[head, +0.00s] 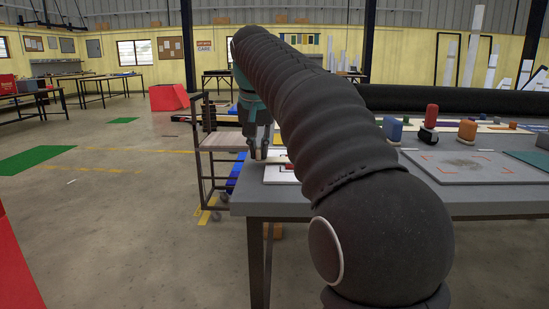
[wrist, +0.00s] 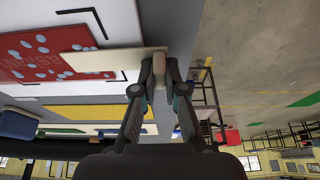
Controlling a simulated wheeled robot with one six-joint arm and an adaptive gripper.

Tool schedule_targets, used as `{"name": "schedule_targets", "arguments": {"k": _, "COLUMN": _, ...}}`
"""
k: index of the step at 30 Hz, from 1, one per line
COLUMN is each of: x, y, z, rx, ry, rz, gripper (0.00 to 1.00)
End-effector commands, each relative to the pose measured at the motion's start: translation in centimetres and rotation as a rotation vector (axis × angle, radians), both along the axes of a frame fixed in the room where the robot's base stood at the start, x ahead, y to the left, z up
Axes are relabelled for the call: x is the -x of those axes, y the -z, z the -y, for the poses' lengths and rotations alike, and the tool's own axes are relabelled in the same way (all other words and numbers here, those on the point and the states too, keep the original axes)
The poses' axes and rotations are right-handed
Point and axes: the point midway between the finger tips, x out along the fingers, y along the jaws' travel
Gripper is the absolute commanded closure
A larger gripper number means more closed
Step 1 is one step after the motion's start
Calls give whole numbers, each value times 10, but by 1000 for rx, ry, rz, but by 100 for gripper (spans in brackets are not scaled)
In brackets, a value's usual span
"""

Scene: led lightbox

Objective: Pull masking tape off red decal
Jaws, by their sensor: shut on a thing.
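The red decal (wrist: 60,50) shows in the wrist view on a white sheet at the left, with pale blue spots scattered over it. A cream strip of masking tape (wrist: 105,62) lies along the decal's edge and reaches from there to my gripper (wrist: 160,72). My fingers are shut on the tape's end, just beyond the sheet's edge. In the head view my gripper (head: 259,155) points down at the table's left end. A little red of the decal shows beside it; my arm hides most of the rest.
The grey table (head: 350,204) has its left edge close to my gripper. A wheeled cart (head: 213,142) stands just left of the table.

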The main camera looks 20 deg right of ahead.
Motion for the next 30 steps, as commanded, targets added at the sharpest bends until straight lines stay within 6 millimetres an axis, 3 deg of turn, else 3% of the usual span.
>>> {"name": "schedule_targets", "arguments": {"k": 17, "x": 0, "y": -15, "z": 1, "rx": 0, "ry": 0, "rz": 2, "gripper": 100}}
{"name": "schedule_targets", "arguments": {"k": 30, "x": 2, "y": -40, "z": 8, "rx": 0, "ry": 1, "rz": 3, "gripper": 100}}
